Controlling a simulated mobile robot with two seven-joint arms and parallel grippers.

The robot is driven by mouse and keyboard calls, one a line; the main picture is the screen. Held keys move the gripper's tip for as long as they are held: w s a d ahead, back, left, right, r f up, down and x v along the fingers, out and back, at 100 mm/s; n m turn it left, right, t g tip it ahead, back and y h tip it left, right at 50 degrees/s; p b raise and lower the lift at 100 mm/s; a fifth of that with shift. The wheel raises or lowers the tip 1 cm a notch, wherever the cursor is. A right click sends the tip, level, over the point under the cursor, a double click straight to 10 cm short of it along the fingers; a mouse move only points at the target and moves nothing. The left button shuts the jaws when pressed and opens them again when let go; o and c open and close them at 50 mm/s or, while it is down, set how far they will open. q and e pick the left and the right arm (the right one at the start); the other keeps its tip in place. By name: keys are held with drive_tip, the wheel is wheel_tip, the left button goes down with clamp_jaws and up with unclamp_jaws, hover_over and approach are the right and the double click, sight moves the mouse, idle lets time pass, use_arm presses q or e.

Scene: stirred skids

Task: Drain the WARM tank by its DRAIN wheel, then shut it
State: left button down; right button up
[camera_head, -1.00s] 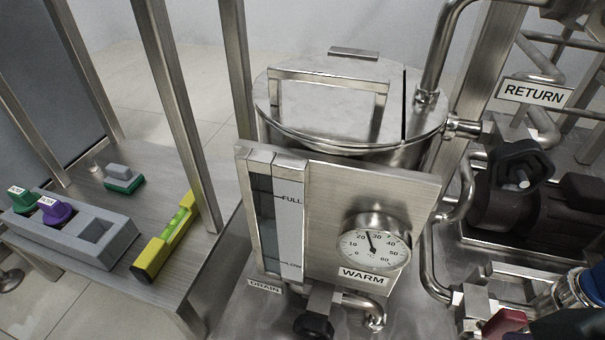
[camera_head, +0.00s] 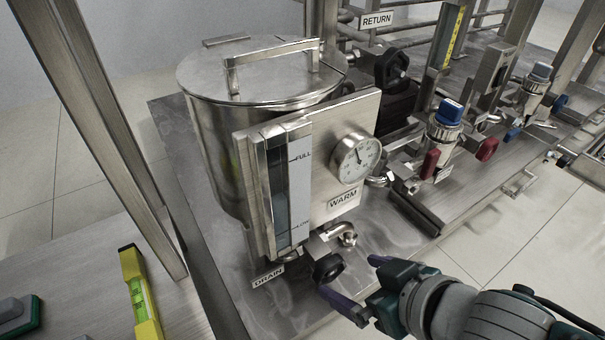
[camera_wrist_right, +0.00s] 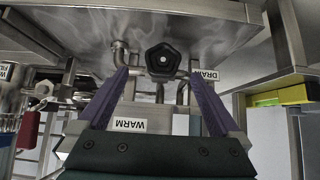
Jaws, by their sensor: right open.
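The WARM tank (camera_head: 215,150) is a lidded steel vessel. Its front panel carries a dial (camera_head: 355,158), a WARM label (camera_head: 343,197) and a level gauge (camera_head: 283,195) marked FULL near the top. The gauge's lower part looks bluish; its exact level is unclear. The black DRAIN wheel (camera_head: 328,268) sits low in front, beside the DRAIN label (camera_head: 268,276). My right gripper (camera_head: 348,277) is open, its purple fingers close to the wheel. In the right wrist view the wheel (camera_wrist_right: 162,60) appears between and just beyond the fingertips (camera_wrist_right: 160,74); contact cannot be told. My left gripper is out of view.
Black RETURN wheel (camera_head: 392,68) stands behind the tank at right. Blue-capped filter housing (camera_head: 446,125) and red handles (camera_head: 487,149) lie further right on the skid. A yellow level (camera_head: 139,295) rests on the side table at left. Floor (camera_head: 490,235) is open at right.

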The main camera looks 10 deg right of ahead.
sight(332, 273)
drive_tip(key=b+x, duration=0.3)
drive_tip(key=x, duration=0.1)
drive_tip(key=b+x, duration=0.2)
drive_tip(key=x, duration=0.1)
drive_tip(key=shift+s+a+f+b, duration=0.15)
drive_tip(key=shift+a+b, duration=0.1)
drive_tip(key=shift+b, duration=0.05)
drive_tip(key=shift+w+f, duration=0.15)
drive_tip(key=shift+w, duration=0.2)
drive_tip(key=shift+c, duration=1.4)
drive_tip(key=c, duration=1)
